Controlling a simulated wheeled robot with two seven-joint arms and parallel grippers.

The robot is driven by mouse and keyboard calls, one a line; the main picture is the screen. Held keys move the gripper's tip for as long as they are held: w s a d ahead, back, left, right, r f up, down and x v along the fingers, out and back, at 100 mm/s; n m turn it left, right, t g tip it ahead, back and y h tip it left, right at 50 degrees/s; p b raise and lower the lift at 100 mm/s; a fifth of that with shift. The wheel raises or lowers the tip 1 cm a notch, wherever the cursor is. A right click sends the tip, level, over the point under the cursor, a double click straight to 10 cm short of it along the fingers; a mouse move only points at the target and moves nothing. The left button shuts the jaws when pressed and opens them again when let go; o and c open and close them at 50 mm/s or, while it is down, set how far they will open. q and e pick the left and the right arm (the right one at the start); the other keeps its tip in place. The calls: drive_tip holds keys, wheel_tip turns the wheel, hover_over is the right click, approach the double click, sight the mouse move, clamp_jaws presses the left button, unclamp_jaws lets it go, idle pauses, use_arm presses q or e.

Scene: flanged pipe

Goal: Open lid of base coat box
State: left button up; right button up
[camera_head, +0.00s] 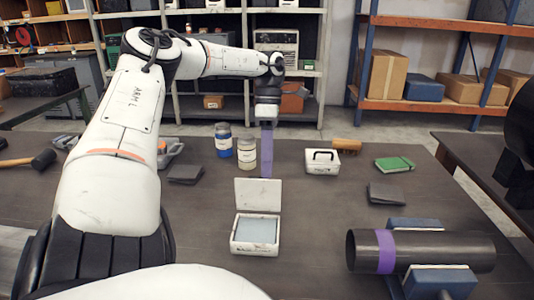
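A small white box (255,246), which I take to be the base coat box, sits on the dark table in front of me. Its lid (258,194) stands raised at the back edge, and a pale grey-blue surface shows inside. My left gripper (266,165) points down just behind the lid, with a purple strip at its end. The lid hides the lower tip of the strip. I cannot tell whether the gripper touches the lid, or whether its fingers are open or shut. My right gripper is not in view.
A dark pipe (430,251) with a purple band rests on blue supports at the right. Two jars (246,154) stand left of the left gripper, and a white handled case (322,161) is to its right. A green book (394,164) lies farther right. Table around the box is clear.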

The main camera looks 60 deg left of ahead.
use_arm(q)
drive_tip(key=v, duration=1)
drive_tip(key=shift+r+p, duration=0.2)
drive_tip(key=shift+p, duration=0.15)
drive_tip(key=shift+s+d, duration=0.1)
